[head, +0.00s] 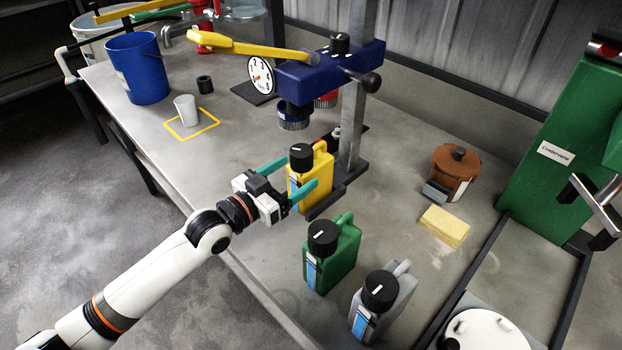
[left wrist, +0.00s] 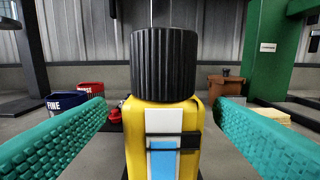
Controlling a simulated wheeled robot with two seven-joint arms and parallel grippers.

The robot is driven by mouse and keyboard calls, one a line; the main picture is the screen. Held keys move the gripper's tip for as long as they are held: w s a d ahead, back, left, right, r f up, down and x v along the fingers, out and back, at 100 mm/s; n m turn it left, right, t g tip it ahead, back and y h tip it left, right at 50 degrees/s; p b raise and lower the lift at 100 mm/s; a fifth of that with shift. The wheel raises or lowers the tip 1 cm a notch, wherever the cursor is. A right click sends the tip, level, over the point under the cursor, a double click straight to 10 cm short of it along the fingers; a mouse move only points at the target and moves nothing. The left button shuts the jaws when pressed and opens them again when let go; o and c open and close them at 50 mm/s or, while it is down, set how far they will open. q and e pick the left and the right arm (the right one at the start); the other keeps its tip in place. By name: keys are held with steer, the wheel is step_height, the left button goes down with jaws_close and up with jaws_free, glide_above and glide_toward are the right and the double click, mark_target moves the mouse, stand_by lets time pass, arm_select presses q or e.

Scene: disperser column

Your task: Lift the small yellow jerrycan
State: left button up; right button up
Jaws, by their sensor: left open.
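The small yellow jerrycan (head: 312,178) stands upright by the foot of the column stand, with a black ribbed cap and a blue-and-white label strip. In the left wrist view the jerrycan (left wrist: 163,142) is straight ahead and centred, close to the camera. My left gripper (head: 296,181) is open, its teal fingers on either side of the jerrycan. In the left wrist view the fingers of the left gripper (left wrist: 160,125) flank it, with a visible gap at each side. The jerrycan's lower part is cut off in that view. My right gripper is not in view.
A green jerrycan (head: 331,255) and a grey jerrycan (head: 383,303) stand nearby, toward the front right. The blue column head (head: 325,75) with a yellow lever overhangs behind. A yellow sponge (head: 444,226) and brown pot (head: 455,172) lie right.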

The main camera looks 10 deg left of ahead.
mark_target(310, 163)
arm_select(q)
steer(key=x, duration=0.5)
steer(key=shift+w+d+p, duration=0.1)
steer(key=shift+d+p, duration=0.15)
steer(key=shift+p, duration=0.05)
jaws_close()
steer(key=shift+r, duration=0.15)
